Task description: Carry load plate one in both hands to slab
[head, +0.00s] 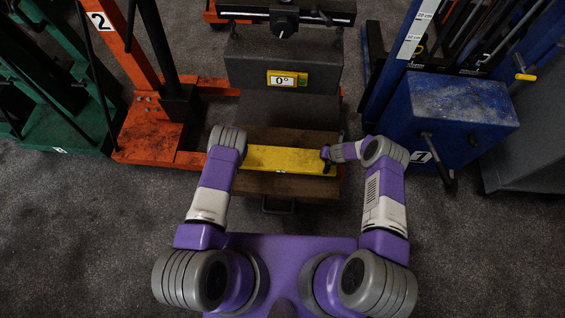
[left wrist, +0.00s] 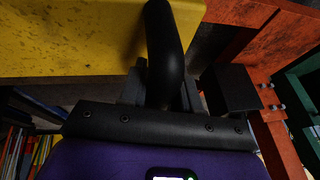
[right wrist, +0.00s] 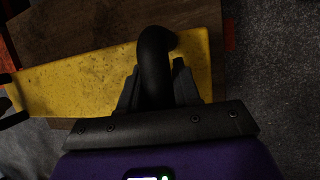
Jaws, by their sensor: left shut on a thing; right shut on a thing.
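The yellow load plate (head: 285,159) lies level across my front in the head view, over a brown wooden surface (head: 290,186); I cannot tell whether they touch. My left gripper (left wrist: 160,95) is shut on the black handle (left wrist: 165,45) at the plate's left end; in the head view my arm hides it. My right gripper (right wrist: 158,88) is shut on the black handle (right wrist: 155,50) at the right end. The plate also shows in the left wrist view (left wrist: 70,40) and the right wrist view (right wrist: 80,80). I cannot tell for certain which surface is the slab.
A dark grey block with a yellow "0°" display (head: 287,79) stands behind the plate. An orange frame (head: 160,140) marked 2 is at left, with green equipment (head: 60,110) beyond. A blue machine (head: 445,115) stands at right. Grey carpet (head: 90,230) is open at front left.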

